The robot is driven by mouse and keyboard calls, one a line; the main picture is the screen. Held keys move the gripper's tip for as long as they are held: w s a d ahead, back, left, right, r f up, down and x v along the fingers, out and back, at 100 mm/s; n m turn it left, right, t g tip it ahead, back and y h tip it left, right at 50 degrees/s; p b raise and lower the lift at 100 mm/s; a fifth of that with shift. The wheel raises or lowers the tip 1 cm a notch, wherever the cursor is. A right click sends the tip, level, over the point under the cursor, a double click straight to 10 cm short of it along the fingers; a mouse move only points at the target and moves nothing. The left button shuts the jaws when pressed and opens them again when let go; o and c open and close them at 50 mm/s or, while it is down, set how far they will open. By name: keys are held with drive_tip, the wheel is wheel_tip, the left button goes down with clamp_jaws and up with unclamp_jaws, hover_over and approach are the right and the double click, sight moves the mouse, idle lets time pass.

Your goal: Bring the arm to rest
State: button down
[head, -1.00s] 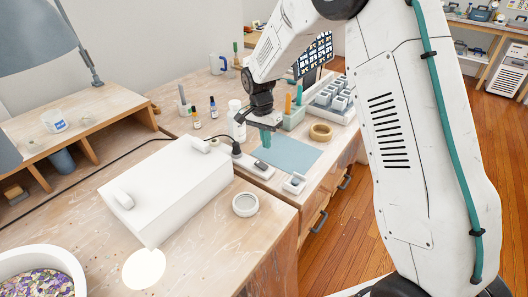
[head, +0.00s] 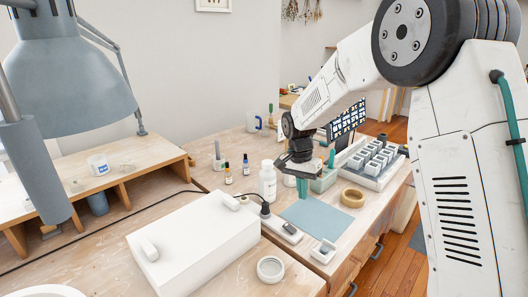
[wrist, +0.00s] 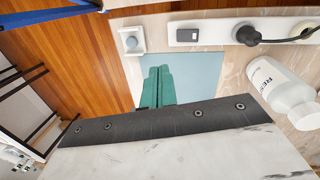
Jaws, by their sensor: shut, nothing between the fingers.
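My gripper (head: 302,190) hangs from my white arm over the workbench, fingers pointing down. It is above the back part of the blue-grey mat (head: 314,220), to the right of the white bottle (head: 267,181). In the wrist view my teal gripper fingers (wrist: 157,88) are together with nothing between them, over the mat (wrist: 199,76). The white bottle (wrist: 285,92) lies to the right in that view. The gap between fingertips and mat is hard to judge.
A power strip (head: 283,228) with a black plug runs beside the mat. A tape roll (head: 352,198), a tray of small moulds (head: 371,160) and a white box (head: 190,245) stand around. A grey lamp (head: 70,70) rises at left.

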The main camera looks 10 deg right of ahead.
drive_tip(key=s+d+r+n+t, duration=0.1)
drive_tip(key=s+r, duration=0.4)
drive_tip(key=s, duration=0.7)
drive_tip(key=s+d+r+n+t, duration=0.1)
drive_tip(key=s+d+r+n, duration=0.2)
drive_tip(key=s, duration=1)
drive_tip(key=s+d+r+n+t+y, duration=0.1)
drive_tip(key=s+r+n, duration=0.3)
drive_tip(key=s+r, duration=0.3)
drive_tip(key=s, duration=0.5)
drive_tip(key=shift+s+d+n, duration=0.3)
drive_tip(key=shift+d+n, duration=0.1)
